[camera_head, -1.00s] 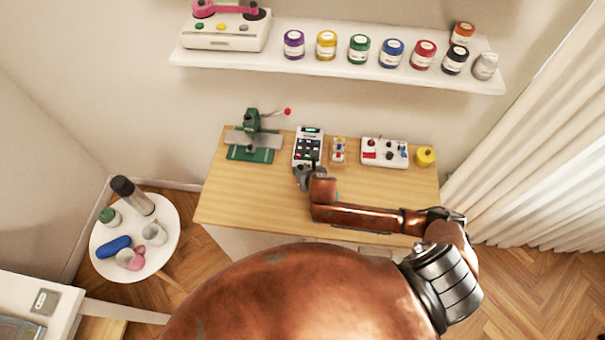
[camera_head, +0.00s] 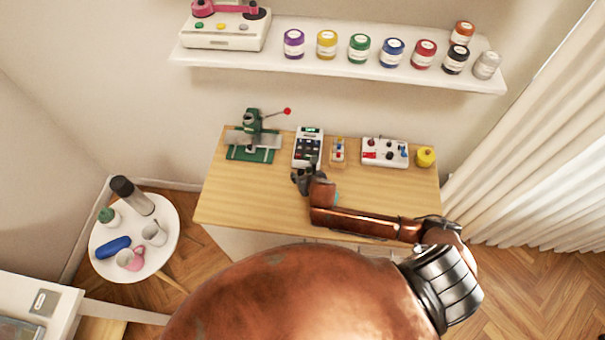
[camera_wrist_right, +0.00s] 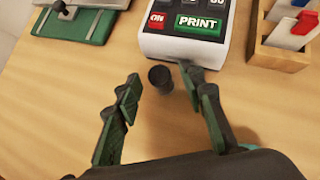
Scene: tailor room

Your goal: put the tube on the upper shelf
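A small dark cylinder (camera_wrist_right: 161,78), which looks like the tube, is on the wooden table just in front of the label printer. My right gripper (camera_wrist_right: 160,90) is open, with one finger on each side of the cylinder near the fingertips. I cannot tell whether either finger touches it. In the head view my right gripper (camera_head: 304,178) is low over the table at the printer's front edge and mostly hides the cylinder. The upper shelf (camera_head: 335,67) is white and hangs on the wall above the table. My left gripper is not in view.
The printer (camera_head: 308,147), a green press (camera_head: 252,142), a small wooden holder (camera_head: 338,153), a white switch box (camera_head: 385,152) and a yellow spool (camera_head: 425,156) line the table's back. Several jars and a pink-and-white machine (camera_head: 226,28) occupy the shelf. Gaps remain between jars.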

